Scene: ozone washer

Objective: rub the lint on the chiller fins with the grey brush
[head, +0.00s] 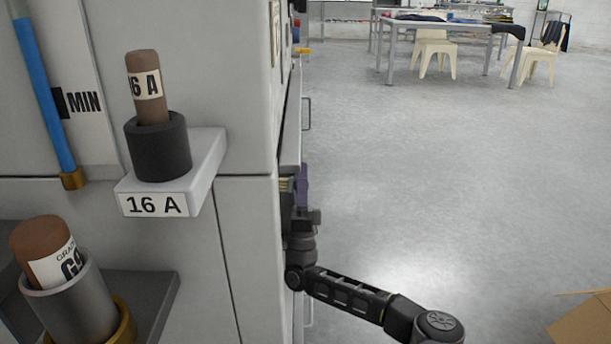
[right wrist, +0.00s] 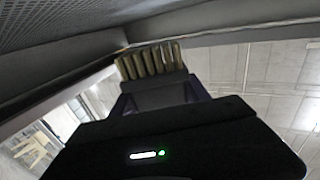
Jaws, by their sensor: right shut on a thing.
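My right gripper (head: 301,200) is at the edge of the large pale cabinet, partly hidden behind its corner. It is shut on the grey brush (right wrist: 155,97), which shows in the right wrist view with its pale tan bristles pointing away from the gripper. In the head view the bristles (head: 286,184) point left, toward the cabinet side. In the right wrist view the bristle tips are close to a grey frame edge. A finely patterned grey panel (right wrist: 60,25), perhaps the chiller fins, fills the upper left. I cannot make out any lint. My left gripper is not in view.
The cabinet front (head: 200,60) fills the left. It carries a shelf labelled 16 A (head: 205,165) with a brown cartridge (head: 147,82), and a lower cartridge (head: 42,240) in a metal cup. Open floor (head: 450,180) lies right. A cardboard box (head: 585,320) is at lower right.

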